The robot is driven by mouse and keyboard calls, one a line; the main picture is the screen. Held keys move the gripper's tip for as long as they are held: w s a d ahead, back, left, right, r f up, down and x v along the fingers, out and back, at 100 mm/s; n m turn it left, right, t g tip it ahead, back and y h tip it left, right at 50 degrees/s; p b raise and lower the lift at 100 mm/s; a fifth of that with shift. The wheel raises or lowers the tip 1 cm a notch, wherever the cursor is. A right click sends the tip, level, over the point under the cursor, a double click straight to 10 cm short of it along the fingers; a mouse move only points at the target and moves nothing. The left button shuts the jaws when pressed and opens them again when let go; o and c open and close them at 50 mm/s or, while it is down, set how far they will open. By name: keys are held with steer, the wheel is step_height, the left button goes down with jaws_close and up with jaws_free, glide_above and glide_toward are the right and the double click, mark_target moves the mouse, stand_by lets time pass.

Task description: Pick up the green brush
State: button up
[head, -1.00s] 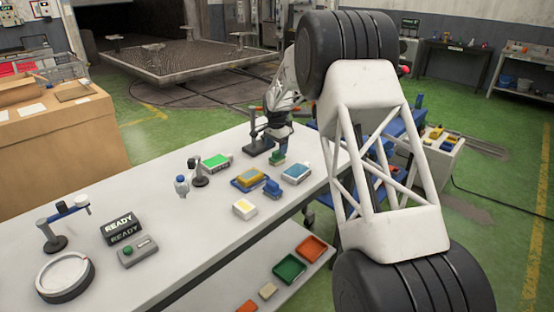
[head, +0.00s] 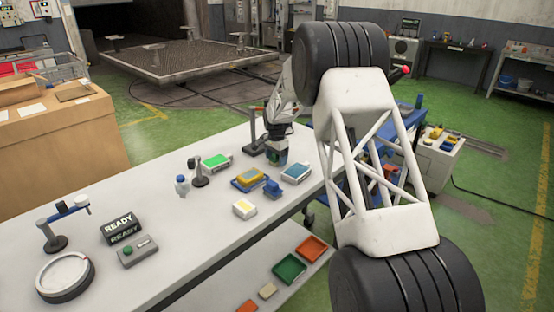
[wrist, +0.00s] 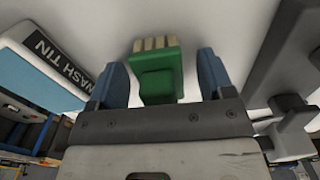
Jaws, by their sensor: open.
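The green brush (wrist: 160,78) has a green block body and pale bristles. In the wrist view it sits between the two blue fingers of my gripper (wrist: 163,70), with a gap showing on each side. My gripper is open around it. In the head view my gripper (head: 277,157) is low over the far part of the white table, and it hides most or all of the brush. I cannot tell the exact height of the fingers over the table.
The blue-filled wash tin (head: 296,173) stands close in front of my gripper; its label shows in the wrist view (wrist: 52,52). A dark stand (head: 257,146) is close on the left. A blue brush (head: 272,188) and a yellow-filled tray (head: 249,180) are nearer.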

stand_by(0.4)
steer(key=c, duration=1)
steer(key=shift+r, duration=0.2)
steer(key=shift+r, duration=1.45)
steer(key=shift+s+r, duration=0.2)
steer(key=shift+r, duration=0.05)
steer(key=s+d, duration=0.1)
steer(key=s, duration=0.4)
steer(key=s+d+r, duration=0.1)
steer(key=s, duration=0.9)
steer(key=shift+s+d+r, duration=0.15)
steer(key=shift+d, duration=0.25)
